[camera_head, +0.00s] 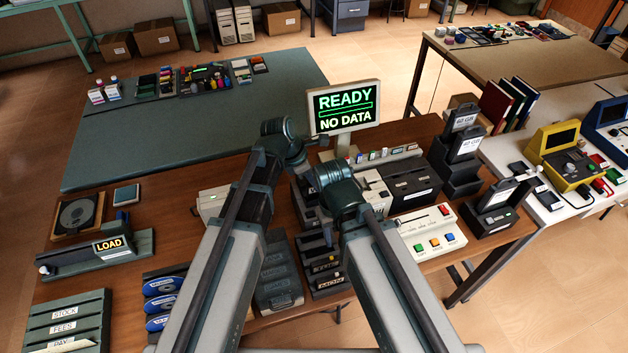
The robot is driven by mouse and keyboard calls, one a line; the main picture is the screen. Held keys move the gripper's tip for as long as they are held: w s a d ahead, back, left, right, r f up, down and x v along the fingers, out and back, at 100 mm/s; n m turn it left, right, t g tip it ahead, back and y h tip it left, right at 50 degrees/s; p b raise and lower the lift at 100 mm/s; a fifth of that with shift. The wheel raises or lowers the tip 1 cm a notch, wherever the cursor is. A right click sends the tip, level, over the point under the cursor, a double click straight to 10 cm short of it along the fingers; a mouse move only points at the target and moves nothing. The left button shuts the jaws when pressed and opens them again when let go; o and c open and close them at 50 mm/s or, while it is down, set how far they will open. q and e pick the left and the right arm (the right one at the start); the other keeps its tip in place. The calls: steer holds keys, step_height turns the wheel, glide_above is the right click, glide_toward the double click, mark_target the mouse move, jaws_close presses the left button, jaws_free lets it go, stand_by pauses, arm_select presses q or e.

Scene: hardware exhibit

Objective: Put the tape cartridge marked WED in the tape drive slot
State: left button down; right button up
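A dark slotted rack (318,248) stands near the table's front edge, between my two arms. Its lower labels look like TUE and MON. I cannot make out a WED label, and I cannot tell which cartridge it is on. A monitor (345,107) reading READY, NO DATA stands at the back of the brown table. Beige and black units stand below and right of it, including a dark box (412,184). I cannot tell for sure which one has the tape drive slot. My arms cover part of this area. Neither gripper's fingertips can be seen.
A white panel (428,232) with coloured buttons sits at right. Dark upright holders with drives marked 60 GB (467,146) stand behind it. A LOAD device (100,250), blue-labelled items (160,304) and a letter rack (72,322) are at left. The brown table (165,228) has bare room left of my arms.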

mark_target(314, 197)
arm_select(q)
steer(key=shift+f, duration=0.2)
arm_select(e)
steer(key=shift+f, duration=0.15)
arm_select(q)
steer(key=shift+f+b, duration=1.65)
steer(key=shift+b, duration=0.1)
arm_select(e)
steer(key=shift+f, duration=1.65)
arm_select(q)
steer(key=c, duration=0.7)
jaws_free()
steer(key=shift+c, duration=0.2)
steer(key=shift+r, duration=0.1)
arm_select(e)
steer(key=shift+r, duration=0.1)
arm_select(q)
step_height(314, 197, up, 8)
steer(key=p, duration=0.8)
arm_select(e)
step_height(314, 197, up, 8)
